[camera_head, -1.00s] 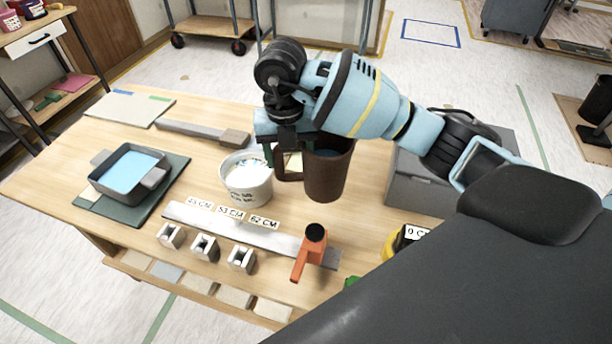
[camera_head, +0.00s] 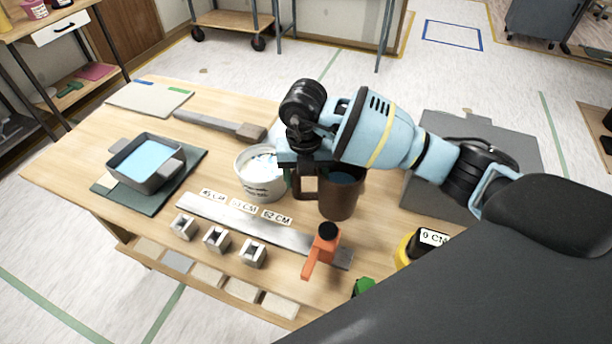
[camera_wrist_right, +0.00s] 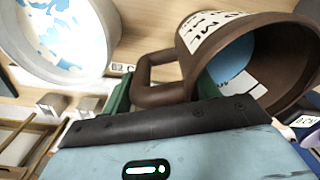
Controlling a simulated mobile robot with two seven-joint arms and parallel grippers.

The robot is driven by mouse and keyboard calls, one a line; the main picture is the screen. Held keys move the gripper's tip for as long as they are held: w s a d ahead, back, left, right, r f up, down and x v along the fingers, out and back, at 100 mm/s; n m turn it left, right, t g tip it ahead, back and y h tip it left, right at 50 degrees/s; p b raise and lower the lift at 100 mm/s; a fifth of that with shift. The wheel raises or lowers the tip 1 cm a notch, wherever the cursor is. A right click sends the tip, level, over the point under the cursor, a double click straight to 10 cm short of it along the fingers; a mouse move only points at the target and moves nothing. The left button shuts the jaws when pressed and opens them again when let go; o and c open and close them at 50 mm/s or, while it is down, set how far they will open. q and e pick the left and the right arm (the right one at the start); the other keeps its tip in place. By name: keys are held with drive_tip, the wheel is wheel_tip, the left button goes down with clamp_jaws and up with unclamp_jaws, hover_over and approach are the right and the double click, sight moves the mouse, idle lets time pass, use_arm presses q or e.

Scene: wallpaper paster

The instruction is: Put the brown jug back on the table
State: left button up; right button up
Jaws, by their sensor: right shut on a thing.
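The brown jug (camera_head: 341,197) is upright in the head view, right of the white bucket, with blue liquid inside. My right gripper (camera_head: 303,182) is shut on the jug's handle. In the right wrist view the jug (camera_wrist_right: 215,62) shows its handle (camera_wrist_right: 150,78) between the green fingers of the gripper (camera_wrist_right: 160,95), and part of a white label. I cannot tell whether its base touches the wooden table (camera_head: 110,190) or is slightly above it. My left gripper is not in view.
The white bucket (camera_head: 262,183) stands close left of the jug. A metal ruler (camera_head: 235,216) with an orange clamp (camera_head: 322,250) lies in front. A grey box (camera_head: 415,190) is to the right. A grey tray (camera_head: 145,165) with blue liquid sits at left.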

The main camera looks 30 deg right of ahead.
drive_tip(key=o, duration=1.7)
drive_tip(key=shift+f, duration=0.1)
drive_tip(key=shift+c, duration=0.2)
wheel_tip(320, 180, up, 12)
drive_tip(key=shift+a+r+p, duration=0.15)
drive_tip(key=shift+p, duration=0.2)
